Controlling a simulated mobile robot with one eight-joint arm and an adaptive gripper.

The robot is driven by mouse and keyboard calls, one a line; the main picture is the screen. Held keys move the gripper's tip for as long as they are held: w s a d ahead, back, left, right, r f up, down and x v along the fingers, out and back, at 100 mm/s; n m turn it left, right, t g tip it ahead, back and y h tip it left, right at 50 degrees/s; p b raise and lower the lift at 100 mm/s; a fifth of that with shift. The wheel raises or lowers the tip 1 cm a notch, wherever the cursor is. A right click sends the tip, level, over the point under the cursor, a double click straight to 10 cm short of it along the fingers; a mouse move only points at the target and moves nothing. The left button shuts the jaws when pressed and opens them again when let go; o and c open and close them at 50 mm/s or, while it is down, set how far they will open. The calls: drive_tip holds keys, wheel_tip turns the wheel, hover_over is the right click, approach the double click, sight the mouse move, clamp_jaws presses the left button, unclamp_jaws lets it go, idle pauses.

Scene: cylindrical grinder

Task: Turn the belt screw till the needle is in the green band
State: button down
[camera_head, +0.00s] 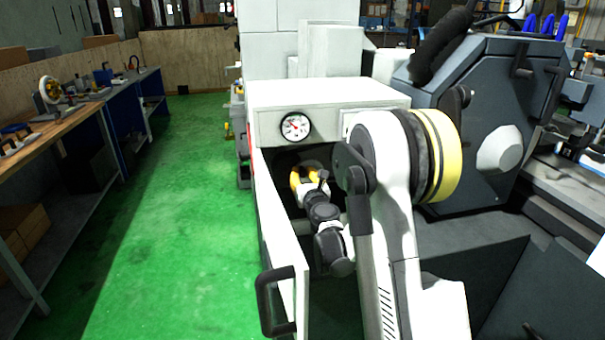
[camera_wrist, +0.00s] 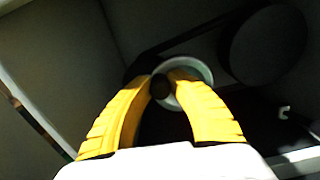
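The round gauge (camera_head: 295,126) has a white face and dark rim on the front of the white machine housing. Red marks show on its face, but the needle's position and the green band are too small to read. My gripper (camera_head: 308,172) has yellow fingers and reaches into the open cabinet below the gauge. In the wrist view its fingertips (camera_wrist: 163,80) close in on both sides of a small dark round head, which looks like the belt screw (camera_wrist: 160,88). A pale round part (camera_wrist: 195,74) lies behind it. The screw is hidden in the head view.
The cabinet door (camera_head: 285,235) stands open, with a black handle (camera_head: 275,300). A large dark disc (camera_wrist: 265,45), like a pulley, sits right of my fingers, with a dark strip leading to it. Workbenches (camera_head: 75,105) stand at left; green floor (camera_head: 190,190) between is clear.

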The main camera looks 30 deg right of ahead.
idle(0.3)
drive_tip(key=m, duration=0.2)
drive_tip(key=d+r+m, duration=0.1)
drive_tip(key=m, duration=0.1)
drive_tip(key=shift+s, duration=0.15)
drive_tip(key=shift+s+d+r+m, duration=0.1)
drive_tip(key=shift+d+m, duration=0.2)
drive_tip(key=shift+m, duration=0.65)
drive_tip(key=shift+s+d+r+m, duration=0.1)
drive_tip(key=shift+d+m, duration=0.15)
drive_tip(key=shift+m, duration=0.7)
drive_tip(key=c, duration=1.2)
unclamp_jaws()
drive_tip(key=shift+c, duration=0.2)
drive_tip(key=v, duration=1.2)
